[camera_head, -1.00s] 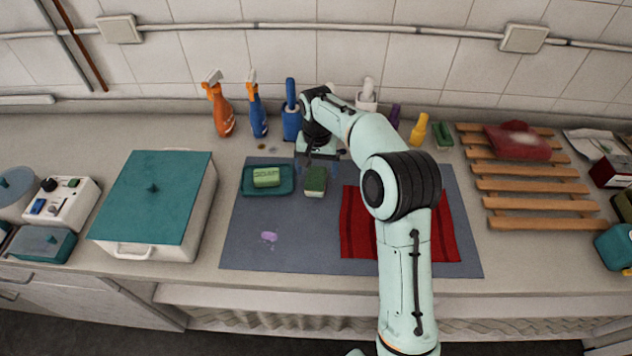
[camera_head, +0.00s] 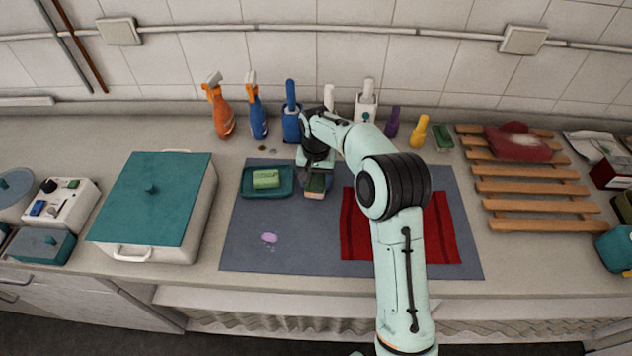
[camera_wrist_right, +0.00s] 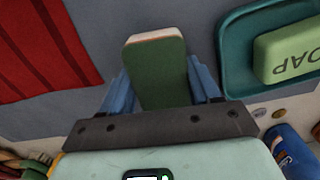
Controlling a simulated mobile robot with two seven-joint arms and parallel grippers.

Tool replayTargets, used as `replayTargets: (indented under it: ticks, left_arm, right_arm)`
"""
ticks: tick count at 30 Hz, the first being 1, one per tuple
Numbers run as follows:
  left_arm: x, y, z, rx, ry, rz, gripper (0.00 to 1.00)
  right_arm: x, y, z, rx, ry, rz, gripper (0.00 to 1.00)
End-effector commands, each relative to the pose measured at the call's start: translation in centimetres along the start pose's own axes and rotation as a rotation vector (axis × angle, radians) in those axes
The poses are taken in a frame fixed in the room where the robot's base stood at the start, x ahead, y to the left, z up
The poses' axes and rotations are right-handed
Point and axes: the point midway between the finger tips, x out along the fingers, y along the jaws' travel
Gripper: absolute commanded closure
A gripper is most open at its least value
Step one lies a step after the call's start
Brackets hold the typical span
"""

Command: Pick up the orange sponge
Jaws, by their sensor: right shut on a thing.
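The sponge has a green top and a pale orange side. In the head view the sponge (camera_head: 315,192) is on or just above the grey-blue mat (camera_head: 300,240), right of the teal soap dish (camera_head: 248,192). Its front end shows; the rest is hidden under my right gripper (camera_head: 316,180). In the right wrist view the sponge (camera_wrist_right: 160,70) lies between the two blue fingers, and the gripper (camera_wrist_right: 160,88) is shut on its sides. I cannot tell whether it is clear of the mat. My left gripper is out of view.
A green soap bar (camera_head: 266,179) sits in the dish. A red cloth (camera_head: 358,235) lies right of the sponge, partly behind my arm. Spray bottles (camera_head: 222,110) and other bottles stand along the wall. The mat's front left is mostly clear, with a small purple blob (camera_head: 269,238).

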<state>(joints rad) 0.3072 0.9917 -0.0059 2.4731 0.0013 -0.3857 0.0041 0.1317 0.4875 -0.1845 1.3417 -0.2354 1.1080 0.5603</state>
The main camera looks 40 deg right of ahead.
Motion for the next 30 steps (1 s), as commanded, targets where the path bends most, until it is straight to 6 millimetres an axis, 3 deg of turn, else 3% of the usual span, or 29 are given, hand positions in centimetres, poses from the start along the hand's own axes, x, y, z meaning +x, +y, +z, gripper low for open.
replayTargets:
  ticks: [8,11,24,30]
  left_arm:
    - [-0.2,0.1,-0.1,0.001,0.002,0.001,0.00]
    - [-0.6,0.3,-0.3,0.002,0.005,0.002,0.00]
    - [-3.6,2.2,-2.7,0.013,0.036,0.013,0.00]
    - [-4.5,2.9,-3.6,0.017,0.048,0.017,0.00]
  right_arm:
    - [-1.5,-0.1,-0.1,0.000,0.004,-0.003,0.66]
    - [-3.5,-0.1,-0.1,-0.001,0.006,-0.004,0.66]
    - [-15.9,-0.2,-0.2,0.000,0.007,-0.005,0.66]
    - [-19.1,-0.1,-0.1,0.000,0.005,-0.003,0.66]
